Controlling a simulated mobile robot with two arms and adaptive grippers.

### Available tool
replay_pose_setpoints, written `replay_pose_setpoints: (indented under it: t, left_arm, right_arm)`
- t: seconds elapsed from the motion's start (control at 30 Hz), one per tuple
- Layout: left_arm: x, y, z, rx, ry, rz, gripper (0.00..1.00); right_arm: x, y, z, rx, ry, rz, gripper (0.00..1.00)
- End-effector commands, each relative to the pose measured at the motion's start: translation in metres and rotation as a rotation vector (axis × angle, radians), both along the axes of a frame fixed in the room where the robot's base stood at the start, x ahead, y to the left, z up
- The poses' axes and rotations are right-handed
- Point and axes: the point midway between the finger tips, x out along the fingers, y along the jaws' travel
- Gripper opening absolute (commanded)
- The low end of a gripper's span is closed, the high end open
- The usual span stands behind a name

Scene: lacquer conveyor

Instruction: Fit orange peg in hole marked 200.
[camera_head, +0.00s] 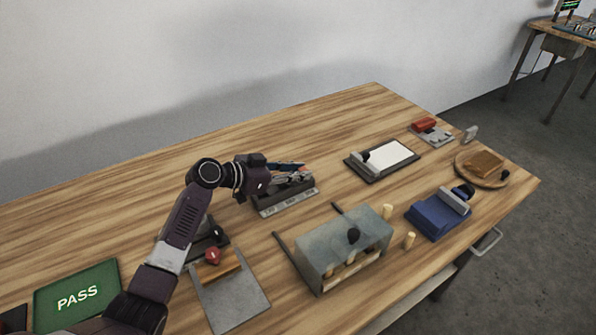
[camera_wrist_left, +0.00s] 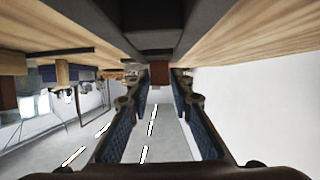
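The grey block with a row of white labels (camera_head: 287,202) stands near the back middle of the table. The numbers on the labels are too small to read. My left gripper (camera_head: 298,170) is low above the block, roughly level and pointing right. In the left wrist view its blue-padded fingers (camera_wrist_left: 159,84) are apart with a gap between them. A small reddish-brown piece (camera_wrist_left: 159,72) shows between the far fingertips there; I cannot tell whether it is the orange peg or something beyond. The gripper covers the block's top and holes. My right gripper is not in view.
A grey box (camera_head: 342,244) with pale pegs stands in front, with loose pale pegs (camera_head: 410,240) beside it. A blue device (camera_head: 438,214), a clipboard (camera_head: 383,160) and a round board (camera_head: 482,166) are to the right. A green PASS mat (camera_head: 78,275) lies left. The back-left table is clear.

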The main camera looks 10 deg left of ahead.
Motion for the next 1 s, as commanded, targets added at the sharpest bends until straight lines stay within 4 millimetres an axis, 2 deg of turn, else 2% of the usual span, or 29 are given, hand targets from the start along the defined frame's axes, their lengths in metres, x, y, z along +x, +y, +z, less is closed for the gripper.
replay_pose_setpoints:
  t: [0.1,0.47,0.63,1.0]
  left_arm:
    - [0.0,0.0,0.0,0.001,0.001,0.0,0.34]
    - [0.0,0.001,0.004,0.001,0.001,0.0,0.34]
    - [-0.017,0.018,0.009,0.005,-0.001,0.0,0.34]
    - [-0.066,0.066,0.038,0.005,0.0,0.001,0.34]
  right_arm:
    - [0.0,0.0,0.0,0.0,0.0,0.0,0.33]
    - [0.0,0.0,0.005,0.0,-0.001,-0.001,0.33]
    - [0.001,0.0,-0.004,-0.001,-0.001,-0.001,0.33]
    - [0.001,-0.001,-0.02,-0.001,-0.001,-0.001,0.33]
